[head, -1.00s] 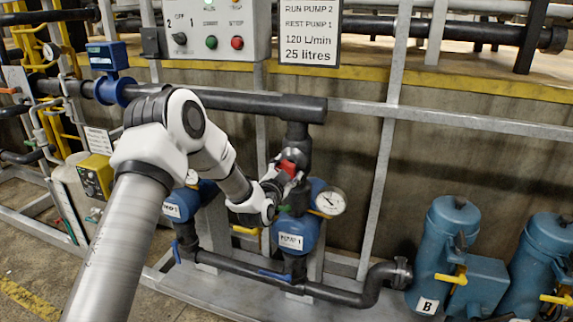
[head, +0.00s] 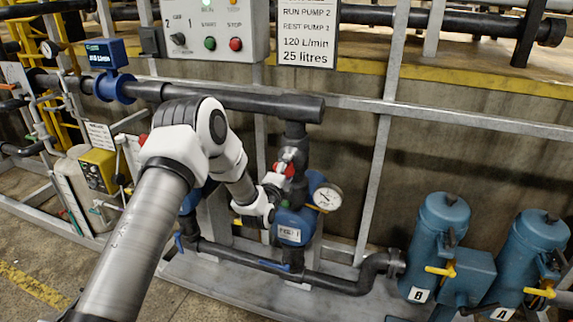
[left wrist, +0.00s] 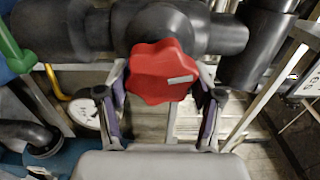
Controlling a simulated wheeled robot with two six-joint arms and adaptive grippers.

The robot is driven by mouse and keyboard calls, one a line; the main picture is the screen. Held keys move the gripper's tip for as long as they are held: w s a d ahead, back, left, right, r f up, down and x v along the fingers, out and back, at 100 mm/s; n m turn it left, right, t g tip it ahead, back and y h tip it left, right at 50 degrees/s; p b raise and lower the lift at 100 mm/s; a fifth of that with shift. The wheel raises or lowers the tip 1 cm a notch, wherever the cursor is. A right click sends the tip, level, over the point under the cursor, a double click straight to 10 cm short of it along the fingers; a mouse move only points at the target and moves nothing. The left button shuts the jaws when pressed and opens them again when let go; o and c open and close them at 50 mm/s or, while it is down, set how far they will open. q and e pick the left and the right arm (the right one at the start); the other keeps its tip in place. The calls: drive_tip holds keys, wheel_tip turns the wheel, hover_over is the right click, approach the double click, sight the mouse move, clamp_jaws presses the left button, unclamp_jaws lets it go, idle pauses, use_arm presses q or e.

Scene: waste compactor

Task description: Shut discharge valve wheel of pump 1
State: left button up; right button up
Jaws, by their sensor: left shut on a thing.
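The discharge valve wheel (left wrist: 160,70) is red and lobed with a white mark pointing right in the left wrist view. It sits on a black pipe fitting. In the head view a small red part of it (head: 285,169) shows above the blue pump (head: 289,235), whose label is blurred. My left gripper (left wrist: 160,106) is shut on the wheel, one finger on each side of it. In the head view my left gripper (head: 281,180) is at the black riser above the pump and partly covers the wheel. My right gripper is not in view.
A pressure gauge (head: 327,197) stands close right of my gripper. A black horizontal pipe (head: 245,104) runs above it. A control panel (head: 213,30) and white sign (head: 308,33) are behind. Blue filter housings (head: 437,240) stand at the right.

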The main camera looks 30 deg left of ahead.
use_arm(q)
drive_tip(key=shift+f+m+p, duration=0.15)
drive_tip(key=shift+m+p, duration=0.55)
drive_tip(key=shift+m, duration=0.8)
drive_tip(key=o, duration=1.1)
drive_tip(key=shift+o, duration=0.2)
drive_tip(key=v, duration=1.2)
drive_tip(key=shift+a+f, duration=0.1)
